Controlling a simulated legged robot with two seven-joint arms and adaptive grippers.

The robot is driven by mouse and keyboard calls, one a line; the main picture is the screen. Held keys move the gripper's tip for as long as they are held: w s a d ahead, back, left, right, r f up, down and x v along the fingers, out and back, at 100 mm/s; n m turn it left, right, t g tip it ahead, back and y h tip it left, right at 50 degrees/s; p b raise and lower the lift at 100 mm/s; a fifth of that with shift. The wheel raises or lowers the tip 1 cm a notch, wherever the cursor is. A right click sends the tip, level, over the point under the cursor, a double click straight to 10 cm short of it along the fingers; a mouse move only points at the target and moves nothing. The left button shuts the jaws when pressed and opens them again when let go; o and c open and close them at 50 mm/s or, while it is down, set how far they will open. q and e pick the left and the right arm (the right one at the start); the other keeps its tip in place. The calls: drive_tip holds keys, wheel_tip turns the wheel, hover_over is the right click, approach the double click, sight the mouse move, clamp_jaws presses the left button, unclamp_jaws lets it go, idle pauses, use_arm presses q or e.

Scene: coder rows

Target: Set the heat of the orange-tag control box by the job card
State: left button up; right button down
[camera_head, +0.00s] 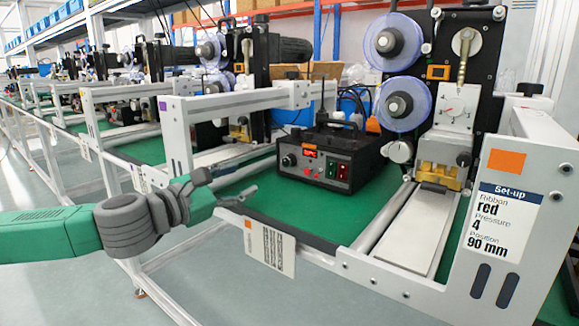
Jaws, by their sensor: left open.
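The digits are too small to read. A hanging card (270,248) with an orange mark and fine unreadable print is at the bench's front edge. My left gripper (243,181) is open and empty, in front and left of the box, apart from the knob. My right gripper is not in view.
A set-up card (507,222) reads ribbon red, pressure 4, position 90 mm, below an orange tag (506,161) on the white end frame. The machine with purple reels (393,40) stands behind right. A white rail (235,100) lies left of the box.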

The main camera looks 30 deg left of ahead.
sight(286, 163)
use_arm(q)
drive_tip(key=w+b, duration=0.1)
drive_tip(key=w, duration=0.3)
drive_tip(key=w+d+b, duration=0.1)
drive_tip(key=w+b, duration=0.1)
drive_tip(key=w, duration=0.2)
drive_tip(key=w+b, duration=0.2)
drive_tip(key=w, duration=0.2)
drive_tip(key=shift+d+f, duration=0.15)
drive_tip(key=shift+d, duration=0.2)
drive_tip(key=shift+w, duration=0.6)
drive_tip(key=shift+d, duration=0.1)
clamp_jaws()
